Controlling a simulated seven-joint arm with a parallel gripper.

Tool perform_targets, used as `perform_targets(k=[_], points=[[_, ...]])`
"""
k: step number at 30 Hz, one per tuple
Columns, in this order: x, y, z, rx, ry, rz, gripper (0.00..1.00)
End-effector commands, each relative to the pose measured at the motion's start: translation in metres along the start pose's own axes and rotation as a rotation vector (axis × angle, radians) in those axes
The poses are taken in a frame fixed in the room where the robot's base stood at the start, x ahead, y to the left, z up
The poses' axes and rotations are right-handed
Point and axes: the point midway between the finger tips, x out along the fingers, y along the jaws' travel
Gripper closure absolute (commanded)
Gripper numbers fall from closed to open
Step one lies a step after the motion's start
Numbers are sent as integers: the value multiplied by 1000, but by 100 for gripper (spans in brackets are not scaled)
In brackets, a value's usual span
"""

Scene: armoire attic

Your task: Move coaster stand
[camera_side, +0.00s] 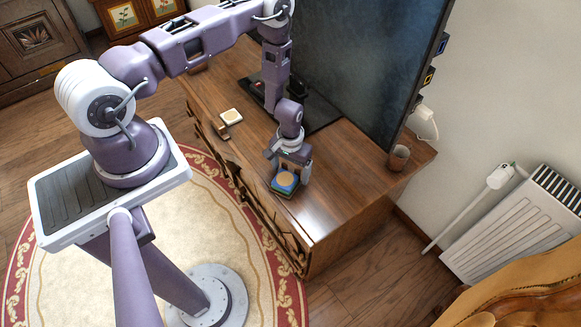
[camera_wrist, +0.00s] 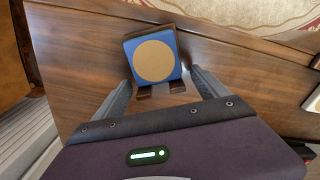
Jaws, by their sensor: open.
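The coaster stand (camera_side: 285,190) sits on the wooden cabinet top near its front edge. It holds a blue coaster with a round tan centre, with a dark wooden back edge and two small dark feet (camera_wrist: 145,92) showing in the wrist view. My gripper (camera_side: 289,165) is right at the stand in the side view and partly hides its far side. In the wrist view, my gripper (camera_wrist: 160,76) is open, with one finger on each side of the stand's near end. Gaps show between the fingers and the feet. I cannot tell whether either finger touches the stand.
A light coaster with a tan disc (camera_side: 231,116) and a small wooden piece (camera_side: 221,131) lie on the cabinet (camera_side: 335,195) to the left. A large dark screen (camera_side: 350,65) stands behind my gripper. A brown cup (camera_side: 399,157) is at the right. Bare top lies between.

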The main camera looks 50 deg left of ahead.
Motion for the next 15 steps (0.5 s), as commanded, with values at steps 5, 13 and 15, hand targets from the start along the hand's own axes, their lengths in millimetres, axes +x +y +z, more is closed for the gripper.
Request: perform_targets(k=[5,13,15], points=[[0,0,0,0,0,0,36],[0,0,0,0,0,0,83],[0,0,-1,0,1,0,83]])
